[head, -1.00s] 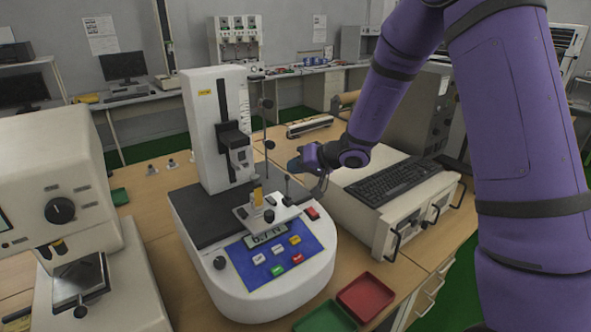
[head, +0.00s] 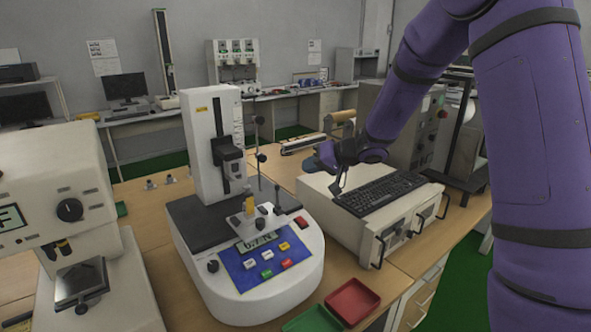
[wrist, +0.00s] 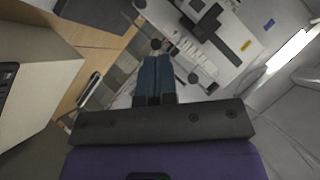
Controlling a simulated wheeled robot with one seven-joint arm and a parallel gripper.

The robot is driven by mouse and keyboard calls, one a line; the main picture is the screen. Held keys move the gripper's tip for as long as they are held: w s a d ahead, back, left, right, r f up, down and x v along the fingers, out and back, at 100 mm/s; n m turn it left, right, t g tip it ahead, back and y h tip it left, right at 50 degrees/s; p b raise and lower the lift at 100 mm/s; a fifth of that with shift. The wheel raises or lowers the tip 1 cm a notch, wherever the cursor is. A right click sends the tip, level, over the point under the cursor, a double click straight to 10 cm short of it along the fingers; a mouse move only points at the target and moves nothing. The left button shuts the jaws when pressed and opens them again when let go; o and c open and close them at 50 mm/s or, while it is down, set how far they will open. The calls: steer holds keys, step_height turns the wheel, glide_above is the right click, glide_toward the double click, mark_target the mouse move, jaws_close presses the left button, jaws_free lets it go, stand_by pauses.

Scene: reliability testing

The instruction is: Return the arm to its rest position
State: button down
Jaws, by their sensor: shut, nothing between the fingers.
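My purple arm reaches in from the right in the head view. My gripper (head: 326,158) is in the air near the left end of the keyboard, to the right of the white test machine's column. In the wrist view my gripper (wrist: 155,58) shows two blue fingers side by side, closed together with nothing between them. The test machine (head: 212,150) has a white column, a dark platform and a blue button panel (head: 262,262) with a lit display. It also shows beyond the fingers in the wrist view (wrist: 225,45).
A beige instrument box (head: 335,220) carries a black keyboard (head: 380,192). A red tray (head: 352,302) and a green tray (head: 312,320) lie at the front of the bench. Another white machine (head: 60,190) stands at left. A grey cabinet (head: 398,125) stands behind the keyboard.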

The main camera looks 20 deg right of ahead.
steer(key=s+a+r+n+g+h, duration=0.1)
steer(key=s+r+g, duration=0.1)
steer(key=s+r, duration=0.55)
steer(key=s+a+r+n+g, duration=0.15)
steer(key=s+r, duration=0.25)
steer(key=s, duration=0.7)
steer(key=s+d+r+m+h, duration=0.1)
steer(key=s+d+h, duration=0.3)
steer(key=s, duration=0.6)
steer(key=s+d+r+m+h, duration=0.2)
steer(key=s+d+h, duration=0.2)
steer(key=s, duration=0.7)
steer(key=shift+d+t, duration=0.45)
steer(key=shift+d, duration=0.5)
